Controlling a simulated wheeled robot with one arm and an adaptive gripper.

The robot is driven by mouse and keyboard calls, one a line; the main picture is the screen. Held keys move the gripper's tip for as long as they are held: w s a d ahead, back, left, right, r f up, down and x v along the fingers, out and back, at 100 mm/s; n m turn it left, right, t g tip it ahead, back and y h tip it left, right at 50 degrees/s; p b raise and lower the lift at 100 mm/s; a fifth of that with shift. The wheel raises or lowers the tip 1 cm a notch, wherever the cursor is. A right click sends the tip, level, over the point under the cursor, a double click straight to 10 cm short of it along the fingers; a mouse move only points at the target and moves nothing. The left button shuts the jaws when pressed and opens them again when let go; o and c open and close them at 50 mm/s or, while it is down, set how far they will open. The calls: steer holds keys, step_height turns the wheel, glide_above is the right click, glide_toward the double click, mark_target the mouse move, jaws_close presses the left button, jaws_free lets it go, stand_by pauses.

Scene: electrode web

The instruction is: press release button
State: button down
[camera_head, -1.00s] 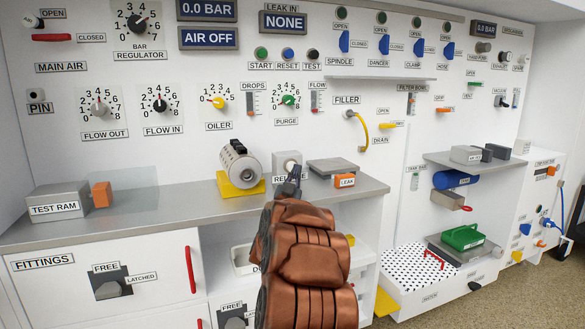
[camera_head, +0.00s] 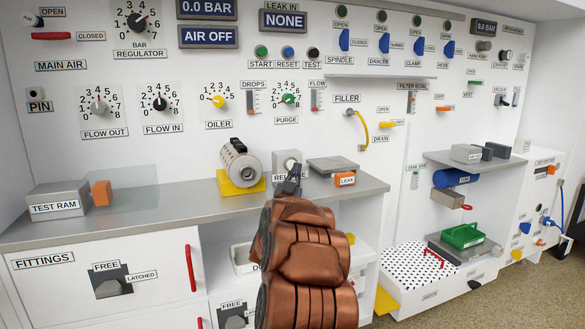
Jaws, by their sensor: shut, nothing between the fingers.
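The release button (camera_head: 289,164) is a round knob on a pale square housing at the back of the grey bench, above a partly hidden label reading "RE...". My gripper (camera_head: 293,174) is a dark, narrow tip on my copper-coloured arm. It is shut with nothing in it. In the picture its tip overlaps the lower right part of the button housing and covers part of the label. I cannot tell whether the tip touches the button.
A metal cylinder on a yellow base (camera_head: 239,167) stands just left of the button. A grey plate (camera_head: 333,164) and an orange LEAK block (camera_head: 344,179) stand just right. The TEST RAM block (camera_head: 58,201) is at the far left of the bench (camera_head: 150,214).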

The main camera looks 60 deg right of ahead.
steer(key=shift+w+d+r, duration=0.1)
steer(key=shift+w+d, duration=0.1)
steer(key=shift+w, duration=0.05)
stand_by(0.3)
